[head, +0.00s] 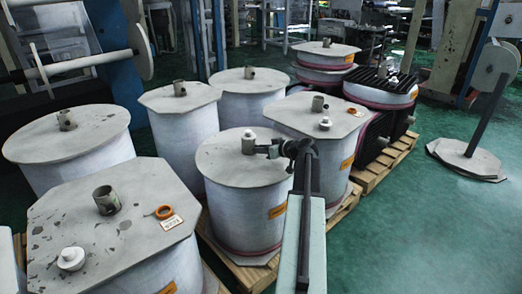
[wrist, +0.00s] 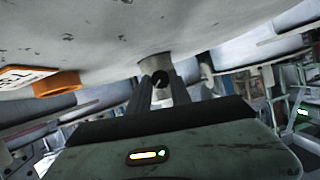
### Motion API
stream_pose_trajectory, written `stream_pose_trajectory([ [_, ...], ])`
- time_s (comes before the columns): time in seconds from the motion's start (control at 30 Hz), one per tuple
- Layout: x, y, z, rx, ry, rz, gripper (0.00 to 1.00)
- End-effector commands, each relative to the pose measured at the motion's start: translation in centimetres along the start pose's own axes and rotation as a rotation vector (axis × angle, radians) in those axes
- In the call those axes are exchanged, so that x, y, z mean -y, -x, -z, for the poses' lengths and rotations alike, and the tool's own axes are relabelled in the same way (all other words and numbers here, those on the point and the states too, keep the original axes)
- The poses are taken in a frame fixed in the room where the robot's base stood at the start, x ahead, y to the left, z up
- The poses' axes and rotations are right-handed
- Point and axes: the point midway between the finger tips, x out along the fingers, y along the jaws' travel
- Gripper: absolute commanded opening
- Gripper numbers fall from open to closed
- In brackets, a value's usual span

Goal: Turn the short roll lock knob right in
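The short roll (head: 243,205) stands in the middle of the head view, white with a round grey lid. A small pale upright piece (head: 249,141) stands on its lid, perhaps the lock knob. My gripper (head: 264,148) reaches to it from the right, low over the lid; I cannot tell whether it touches. In the wrist view, the lid (wrist: 200,25) lies across the top and a grey stub (wrist: 154,63) hangs from it, so the picture looks upside down. My two dark fingers (wrist: 161,84) point at the stub, with a gap between them. The fingers partly hide its end.
Other lidded rolls crowd around, including a near octagonal one (head: 125,250) and one at the right (head: 290,112). An orange ring (wrist: 57,84) lies on the lid in the wrist view. Pallets (head: 375,170) stand beneath the rolls.

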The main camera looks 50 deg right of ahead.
Motion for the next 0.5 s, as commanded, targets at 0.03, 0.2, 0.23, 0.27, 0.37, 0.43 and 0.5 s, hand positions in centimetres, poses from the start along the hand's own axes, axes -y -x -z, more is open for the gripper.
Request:
stream_pose_trajectory([
  [0.03,0.06,-0.01,-0.02,0.0,-0.001,0.003,0.0],
  [0.2,0.01,-0.05,-0.1,-0.001,-0.028,0.015,0.0],
  [0.23,-0.01,-0.06,-0.12,-0.002,-0.038,0.019,0.0],
  [0.27,-0.04,-0.08,-0.13,-0.003,-0.05,0.024,0.0],
  [0.37,-0.1,-0.12,-0.18,-0.006,-0.099,0.046,0.0],
  [0.43,-0.19,-0.14,-0.25,-0.009,-0.142,0.064,0.0],
  [0.5,-0.25,-0.15,-0.29,-0.012,-0.193,0.085,0.0],
])
